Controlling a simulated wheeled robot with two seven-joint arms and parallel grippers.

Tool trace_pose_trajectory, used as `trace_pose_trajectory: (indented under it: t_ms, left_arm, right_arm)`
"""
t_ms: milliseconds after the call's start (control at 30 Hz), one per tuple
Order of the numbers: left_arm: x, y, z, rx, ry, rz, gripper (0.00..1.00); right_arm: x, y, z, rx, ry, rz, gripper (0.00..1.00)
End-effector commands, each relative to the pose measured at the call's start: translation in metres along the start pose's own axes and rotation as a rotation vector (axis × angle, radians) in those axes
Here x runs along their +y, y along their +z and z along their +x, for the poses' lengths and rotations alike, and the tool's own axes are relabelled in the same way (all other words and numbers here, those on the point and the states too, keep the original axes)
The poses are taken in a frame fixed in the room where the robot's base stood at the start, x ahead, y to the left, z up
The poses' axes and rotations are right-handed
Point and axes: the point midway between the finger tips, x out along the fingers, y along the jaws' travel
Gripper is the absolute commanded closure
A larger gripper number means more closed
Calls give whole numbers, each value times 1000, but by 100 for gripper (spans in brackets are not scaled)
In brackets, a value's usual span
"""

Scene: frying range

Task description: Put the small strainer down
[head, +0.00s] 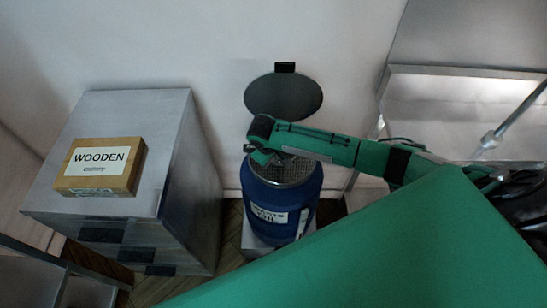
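A round metal mesh strainer (292,171) shows at the top opening of a blue drum (285,200). I cannot tell whether it rests on the rim or is held just above it. My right gripper (256,150) comes in from the right, over the drum, and points down at the strainer's left side. My own arm covers the strainer's far part. The fingertips are dark and small, so I cannot see whether they are shut on the strainer. My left gripper is out of view.
A dark round lid (283,97) stands against the wall behind the drum. A metal cabinet (135,105) at left carries a wooden box labelled "WOODEN" (100,170). Metal shelving (460,85) stands at right. A narrow floor gap (230,230) separates cabinet and drum.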

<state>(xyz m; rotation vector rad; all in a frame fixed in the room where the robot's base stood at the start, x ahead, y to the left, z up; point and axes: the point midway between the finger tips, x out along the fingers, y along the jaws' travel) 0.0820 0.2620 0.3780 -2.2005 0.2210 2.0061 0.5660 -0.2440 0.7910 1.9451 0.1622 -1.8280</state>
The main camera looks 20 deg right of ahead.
Motion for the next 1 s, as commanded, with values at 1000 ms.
trace_pose_trajectory:
  t_ms: [1000]
  left_arm:
    - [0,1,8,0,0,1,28]
  right_arm:
    - [0,-1,-90,3,-1,0,74]
